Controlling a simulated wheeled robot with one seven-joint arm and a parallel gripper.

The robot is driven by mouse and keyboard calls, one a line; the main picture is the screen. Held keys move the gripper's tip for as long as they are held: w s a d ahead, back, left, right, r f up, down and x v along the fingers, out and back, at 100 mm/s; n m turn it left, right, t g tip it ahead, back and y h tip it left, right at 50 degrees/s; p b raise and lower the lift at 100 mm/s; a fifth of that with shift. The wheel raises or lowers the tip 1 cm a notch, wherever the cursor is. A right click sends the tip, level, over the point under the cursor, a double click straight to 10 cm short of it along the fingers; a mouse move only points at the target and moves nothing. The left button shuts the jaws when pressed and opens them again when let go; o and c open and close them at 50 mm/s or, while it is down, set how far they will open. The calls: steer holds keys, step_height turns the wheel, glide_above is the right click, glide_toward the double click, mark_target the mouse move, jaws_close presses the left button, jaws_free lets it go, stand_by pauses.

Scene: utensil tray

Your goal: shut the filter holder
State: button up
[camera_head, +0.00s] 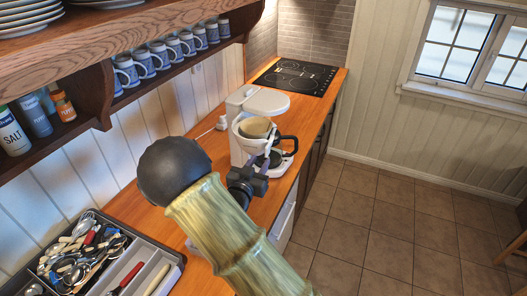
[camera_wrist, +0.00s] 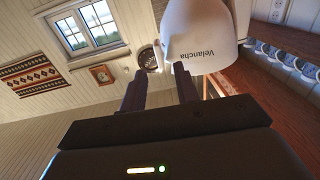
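The white coffee maker (camera_head: 243,105) stands on the wooden counter. Its filter holder (camera_head: 240,134) stands out from the body, with a beige filter (camera_head: 257,127) showing inside. A glass pot with a black handle (camera_head: 289,144) sits below it, partly hidden. My gripper (camera_head: 268,165) is low in front of the pot and holder. A white part lettered "Velancha" (camera_wrist: 200,38) is just beyond the right finger. I cannot tell whether they touch.
A cutlery tray (camera_head: 172,258) lies at the near left of the counter. A shelf with several blue mugs (camera_head: 158,55) hangs above on the left. A black cooktop (camera_head: 296,76) is behind the coffee maker. The floor to the right (camera_head: 390,220) is clear.

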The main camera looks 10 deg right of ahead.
mark_target(266, 153)
steer(key=shift+p+x, duration=0.6)
steer(key=shift+x, duration=1.75)
jaws_close()
